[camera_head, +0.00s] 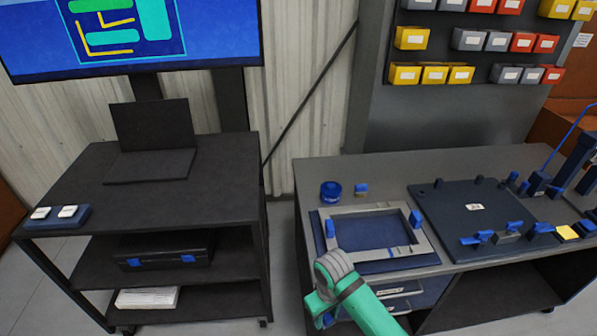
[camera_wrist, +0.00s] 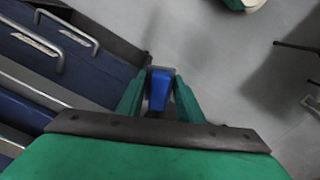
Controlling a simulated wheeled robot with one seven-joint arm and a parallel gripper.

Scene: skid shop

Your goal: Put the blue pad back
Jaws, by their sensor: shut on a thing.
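My gripper (camera_wrist: 158,95) is shut on a small blue piece, the blue pad (camera_wrist: 158,88), between its green fingers. In the wrist view the pad is partly hidden by the fingers, and a grey edge shows at its far end. In the head view my green arm reaches in at bottom centre, in front of the workbench (camera_head: 300,172). The held pad shows there only as a small blue bit (camera_head: 328,319) beside the wrist. On the bench a grey frame (camera_head: 372,212) on a blue base carries upright blue pieces at its left (camera_head: 330,228) and right (camera_head: 415,218).
Drawers with metal handles (camera_wrist: 68,28) are close to my gripper's left in the wrist view; open floor (camera_wrist: 230,70) is to the right. The bench holds a dark plate (camera_head: 465,220) with blue clamps and a round blue container (camera_head: 330,191). A dark cart (camera_head: 225,190) stands left.

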